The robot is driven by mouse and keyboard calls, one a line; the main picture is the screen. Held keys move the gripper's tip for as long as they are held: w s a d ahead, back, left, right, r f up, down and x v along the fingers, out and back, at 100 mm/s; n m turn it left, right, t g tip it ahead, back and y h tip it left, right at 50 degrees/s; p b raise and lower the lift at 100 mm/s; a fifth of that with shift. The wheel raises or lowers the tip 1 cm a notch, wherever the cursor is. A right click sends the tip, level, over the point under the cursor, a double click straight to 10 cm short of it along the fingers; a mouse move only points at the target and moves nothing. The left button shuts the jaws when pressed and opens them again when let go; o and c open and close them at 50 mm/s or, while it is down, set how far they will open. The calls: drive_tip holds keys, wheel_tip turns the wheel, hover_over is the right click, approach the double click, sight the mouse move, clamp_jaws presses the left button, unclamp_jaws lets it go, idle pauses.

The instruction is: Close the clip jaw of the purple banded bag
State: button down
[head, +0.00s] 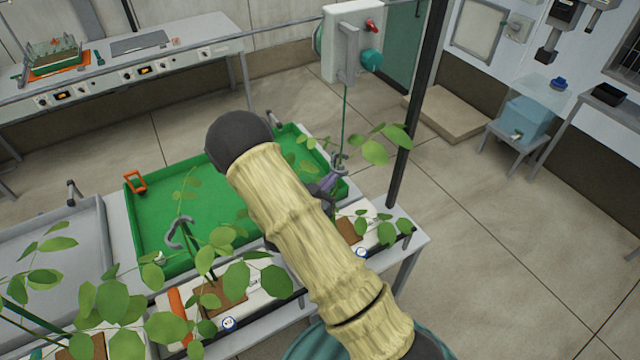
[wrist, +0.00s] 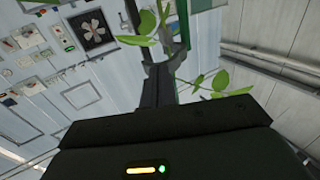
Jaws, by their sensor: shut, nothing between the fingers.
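In the head view my sleeved arm crosses the bench and hides most of the right-hand bag (head: 372,214); no purple band can be made out on its visible part.
A green tray (head: 160,262) lies behind the bags. Another grey clip (head: 178,234) stands by the middle plant, near an orange-banded bag (head: 178,304). Leaves spread over the front left. A dark post (head: 412,110) rises right of the bench.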

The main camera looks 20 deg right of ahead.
drive_tip(key=d+b, duration=0.5)
drive_tip(key=b, duration=0.3)
drive_tip(key=shift+d+b, duration=0.35)
idle(1.4)
drive_tip(key=s+a, duration=0.3)
drive_tip(key=s, duration=0.6)
drive_tip(key=shift+s+r+p, duration=0.15)
drive_tip(key=shift+r+p, duration=0.05)
drive_tip(key=shift+p, duration=0.25)
drive_tip(key=shift+s+p, duration=0.1)
drive_tip(key=shift+p, duration=0.35)
